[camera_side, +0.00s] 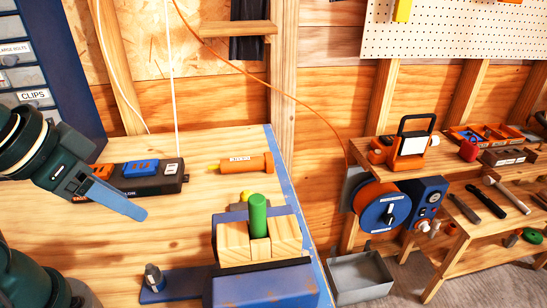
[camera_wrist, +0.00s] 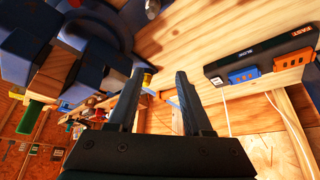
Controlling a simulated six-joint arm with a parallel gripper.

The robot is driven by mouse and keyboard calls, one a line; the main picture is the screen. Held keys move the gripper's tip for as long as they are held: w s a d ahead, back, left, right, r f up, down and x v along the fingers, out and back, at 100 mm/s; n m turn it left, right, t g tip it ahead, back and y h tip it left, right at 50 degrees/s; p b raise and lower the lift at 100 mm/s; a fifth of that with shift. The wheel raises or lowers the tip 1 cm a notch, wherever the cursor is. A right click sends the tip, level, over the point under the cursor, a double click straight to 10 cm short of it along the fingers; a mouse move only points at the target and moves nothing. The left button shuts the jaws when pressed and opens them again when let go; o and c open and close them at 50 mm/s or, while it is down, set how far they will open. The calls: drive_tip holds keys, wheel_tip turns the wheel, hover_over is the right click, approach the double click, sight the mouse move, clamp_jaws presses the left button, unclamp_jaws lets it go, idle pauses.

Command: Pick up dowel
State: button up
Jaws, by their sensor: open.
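The green dowel (camera_side: 258,215) stands upright between pale wooden blocks (camera_side: 232,240) held in a blue vise (camera_side: 265,287) at the bench's right edge. In the wrist view the green dowel (camera_wrist: 29,118) shows at the far left, by the wooden blocks (camera_wrist: 52,75); the picture is tilted there. My gripper (camera_side: 138,212) is over the bench, left of the dowel and well apart from it. In the wrist view my gripper (camera_wrist: 158,76) has its two fingers spread, with nothing held between them.
A black charger bar (camera_side: 145,184) with blue and orange blocks lies behind my gripper. An orange tube (camera_side: 247,164) lies behind the vise. The bench between my gripper and the vise is mostly clear. A grey bin (camera_side: 360,278) and shelves (camera_side: 455,165) stand right of the bench.

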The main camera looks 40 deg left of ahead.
drive_tip(key=shift+o, duration=0.6)
